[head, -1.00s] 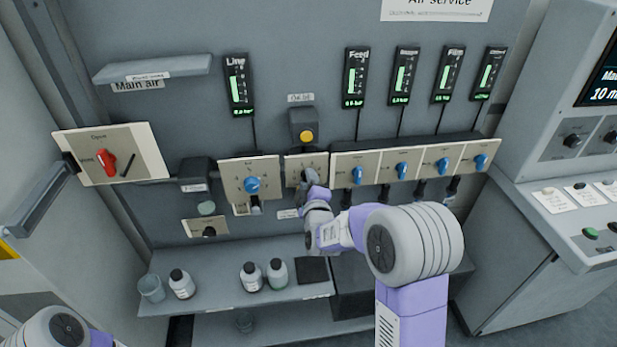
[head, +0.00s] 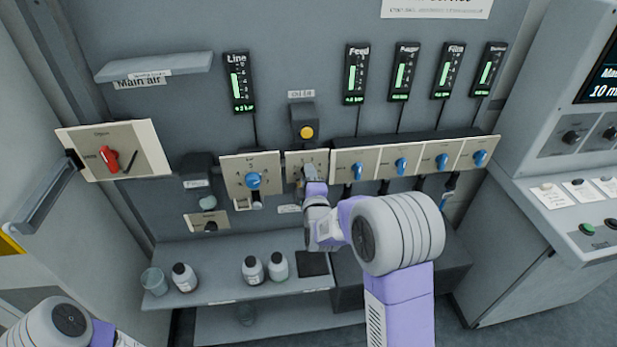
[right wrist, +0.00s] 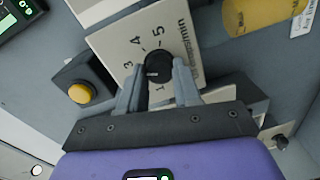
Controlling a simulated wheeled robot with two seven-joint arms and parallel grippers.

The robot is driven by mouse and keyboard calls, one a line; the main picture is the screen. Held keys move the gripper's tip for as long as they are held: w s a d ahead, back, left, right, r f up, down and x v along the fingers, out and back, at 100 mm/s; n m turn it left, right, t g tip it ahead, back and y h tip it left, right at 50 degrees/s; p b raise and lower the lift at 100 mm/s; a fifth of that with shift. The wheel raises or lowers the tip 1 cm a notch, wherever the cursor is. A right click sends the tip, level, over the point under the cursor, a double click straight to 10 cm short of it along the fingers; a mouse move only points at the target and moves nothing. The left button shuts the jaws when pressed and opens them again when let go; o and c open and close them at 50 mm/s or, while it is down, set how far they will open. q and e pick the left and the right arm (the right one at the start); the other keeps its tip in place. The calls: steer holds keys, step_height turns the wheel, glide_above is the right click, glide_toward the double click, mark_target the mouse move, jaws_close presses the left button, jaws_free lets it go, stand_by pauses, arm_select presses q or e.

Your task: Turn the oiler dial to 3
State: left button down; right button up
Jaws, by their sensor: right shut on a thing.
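The oiler dial is a black knob (right wrist: 156,67) on a beige plate (right wrist: 122,40) with printed numbers, of which 3, 4 and 5 read clearly in the right wrist view. My right gripper (right wrist: 157,82) has one finger on each side of the knob and is shut on it. A small pale mark shows on the knob, but I cannot tell which number it points at. In the head view the same plate (head: 293,160) sits below the yellow-buttoned box, and my right gripper (head: 311,178) hides most of the knob. My left gripper is out of view.
A box with a yellow button (head: 306,132) sits just above the oiler plate. A blue dial (head: 253,181) is to the left and several blue valve knobs (head: 357,170) are to the right. Bottles (head: 253,270) stand on the shelf (head: 215,290) below.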

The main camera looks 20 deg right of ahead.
steer(key=o, duration=1.1)
steer(key=shift+c, duration=0.2)
steer(key=shift+s, duration=0.1)
steer(key=v, duration=0.7)
steer(key=shift+s+p, duration=0.2)
steer(key=shift+p, duration=0.25)
steer(key=s+a+f+m+g+y, duration=0.1)
steer(key=s+a+f+m+g, duration=0.15)
steer(key=f, duration=0.45)
steer(key=s+a+f+m+g+y, duration=0.1)
steer(key=s+f+m+g+y, duration=0.15)
steer(key=f, duration=0.55)
steer(key=s+a+f+m+g+y, duration=0.1)
steer(key=s+a+f+g, duration=0.15)
steer(key=f, duration=0.45)
steer(key=s+a+f+m+g+y, duration=0.2)
steer(key=s+a+f+m+g, duration=0.2)
steer(key=s, duration=0.5)
steer(key=s+a+f+m+g+y, duration=0.2)
steer(key=s+a+f+m+g, duration=0.2)
steer(key=s+f, duration=0.5)
steer(key=shift+s+m+g, duration=0.15)
steer(key=shift+m+g, duration=0.2)
steer(key=shift+m, duration=0.45)
